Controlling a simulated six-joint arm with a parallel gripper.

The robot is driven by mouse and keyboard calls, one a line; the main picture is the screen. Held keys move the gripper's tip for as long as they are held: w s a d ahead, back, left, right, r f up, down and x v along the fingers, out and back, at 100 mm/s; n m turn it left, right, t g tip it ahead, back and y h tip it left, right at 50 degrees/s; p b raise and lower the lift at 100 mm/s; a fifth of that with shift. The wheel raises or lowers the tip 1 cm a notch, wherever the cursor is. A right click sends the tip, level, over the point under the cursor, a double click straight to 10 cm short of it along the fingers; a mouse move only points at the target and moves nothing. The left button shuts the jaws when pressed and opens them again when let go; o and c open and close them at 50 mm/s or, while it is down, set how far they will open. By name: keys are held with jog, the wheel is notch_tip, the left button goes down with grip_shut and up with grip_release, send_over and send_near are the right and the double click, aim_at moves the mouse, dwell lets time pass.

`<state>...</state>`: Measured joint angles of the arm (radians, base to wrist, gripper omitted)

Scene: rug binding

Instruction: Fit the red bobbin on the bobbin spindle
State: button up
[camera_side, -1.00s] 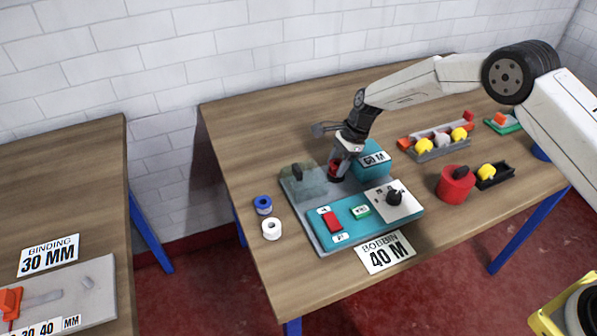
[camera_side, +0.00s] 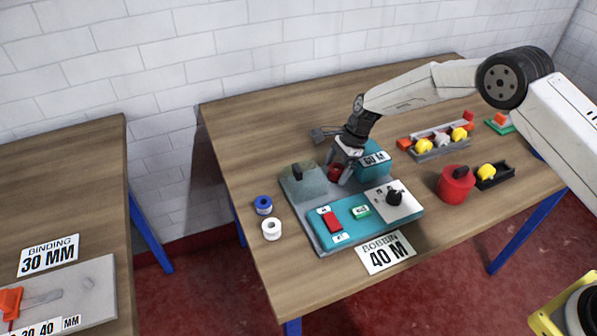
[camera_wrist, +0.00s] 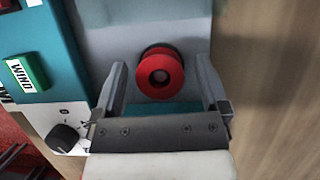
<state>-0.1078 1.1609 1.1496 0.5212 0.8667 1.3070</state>
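In the side view the bobbin (camera_side: 335,172) is at the machine's back, left of the teal block (camera_side: 372,160). My gripper (camera_wrist: 162,70) is open, with one finger on each side of the bobbin and a visible gap to both. It also shows in the side view (camera_side: 345,164).
The teal machine panel (camera_side: 345,215) has a red switch, a green WIND button (camera_wrist: 25,75) and a black knob (camera_side: 394,197). A blue spool (camera_side: 263,205) and a white spool (camera_side: 271,229) stand left. A rack (camera_side: 437,152) and a red pot (camera_side: 455,186) stand right.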

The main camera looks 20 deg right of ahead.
jog(key=shift+r, duration=0.1)
jog(key=v, duration=0.7)
jog(key=shift+d+r, duration=0.2)
jog(key=shift+r, duration=0.1)
dwell(0.6)
jog(key=s+d+r+n+t+h, duration=0.1)
jog(key=s+d+r+n, duration=0.1)
jog(key=s+n, duration=0.4)
jog(key=s+d+r+n+h, duration=0.2)
jog(key=s+n, duration=0.4)
jog(key=s, duration=0.7)
jog(key=s+d+r+n+t+h, duration=0.1)
jog(key=s+d+r+n, duration=0.2)
jog(key=s, duration=0.7)
jog(key=d+n, duration=0.2)
jog(key=d, duration=0.1)
jog(key=shift+r+n+t, duration=0.2)
jog(key=shift+n+t, duration=0.1)
jog(key=shift+n, duration=0.1)
jog(key=shift+w, duration=0.1)
